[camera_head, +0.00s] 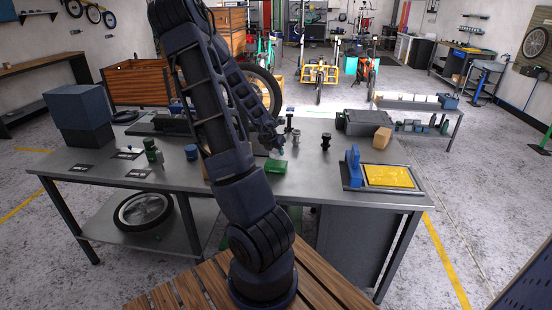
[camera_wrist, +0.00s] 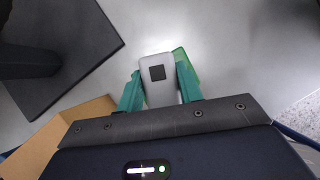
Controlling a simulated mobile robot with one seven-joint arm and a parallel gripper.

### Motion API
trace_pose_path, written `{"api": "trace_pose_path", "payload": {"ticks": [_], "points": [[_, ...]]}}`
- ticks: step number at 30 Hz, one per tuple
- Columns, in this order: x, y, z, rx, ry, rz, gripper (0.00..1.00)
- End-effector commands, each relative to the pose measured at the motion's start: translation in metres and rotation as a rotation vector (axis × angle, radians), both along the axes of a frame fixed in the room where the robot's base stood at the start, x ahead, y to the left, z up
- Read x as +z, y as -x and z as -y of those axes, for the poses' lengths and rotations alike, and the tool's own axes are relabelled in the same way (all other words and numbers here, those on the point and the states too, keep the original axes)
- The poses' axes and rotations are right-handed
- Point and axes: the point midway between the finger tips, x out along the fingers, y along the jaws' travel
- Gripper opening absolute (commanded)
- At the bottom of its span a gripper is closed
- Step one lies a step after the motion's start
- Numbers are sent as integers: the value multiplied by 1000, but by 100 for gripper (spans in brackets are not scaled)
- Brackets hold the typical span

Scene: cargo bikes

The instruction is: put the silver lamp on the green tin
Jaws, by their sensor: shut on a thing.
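My gripper (camera_wrist: 160,88) is shut on the silver lamp (camera_wrist: 158,92), a pale grey block with a dark square on its face, held between the two teal fingers. The green tin (camera_head: 276,167) lies on the grey workbench, just in front of my gripper (camera_head: 280,149) in the head view. In the wrist view the green tin (camera_wrist: 182,54) shows behind the lamp and the right finger, which hide most of it. I cannot tell whether the lamp touches the tin. The lamp is too small to make out clearly in the head view.
On the workbench (camera_head: 225,180) a black knob-like part (camera_head: 326,141) stands to the right of the tin.

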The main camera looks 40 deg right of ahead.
Motion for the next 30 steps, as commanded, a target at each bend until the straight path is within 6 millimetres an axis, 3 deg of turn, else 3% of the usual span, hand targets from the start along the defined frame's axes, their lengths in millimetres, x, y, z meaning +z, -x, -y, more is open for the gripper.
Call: {"api": "trace_pose_path", "payload": {"ticks": [30], "points": [[-32,1,1,-3,-2,-2,12]]}}
